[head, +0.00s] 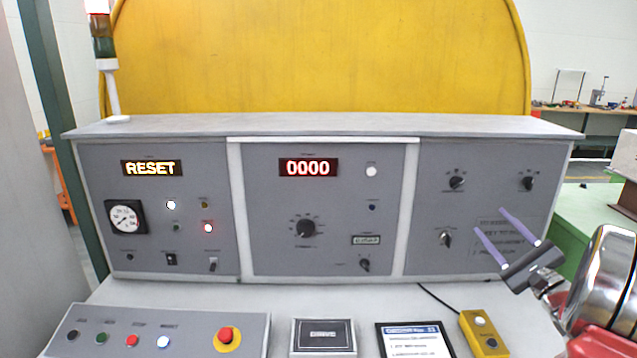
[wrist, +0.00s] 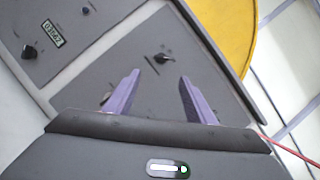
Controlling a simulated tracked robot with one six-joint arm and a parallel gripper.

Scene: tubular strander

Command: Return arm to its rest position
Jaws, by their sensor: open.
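My gripper (head: 497,231) is at the right of the head view, in front of the right panel of the grey control console (head: 460,255). Its two purple fingers are apart with nothing between them. They point up and left toward the panel. In the wrist view my gripper (wrist: 152,92) is also open and empty, with a dark selector knob (wrist: 163,58) of the panel beyond the fingertips. The fingers hide part of the printed text on the right panel. I cannot tell the exact gap between fingertips and panel.
Displays read RESET (head: 151,168) and 0000 (head: 308,167). A button box (head: 160,325) with a red stop button (head: 225,335), a black box (head: 323,337), a framed card (head: 414,340) and a yellow box (head: 484,333) are on the desk. A yellow guard (head: 320,55) stands behind.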

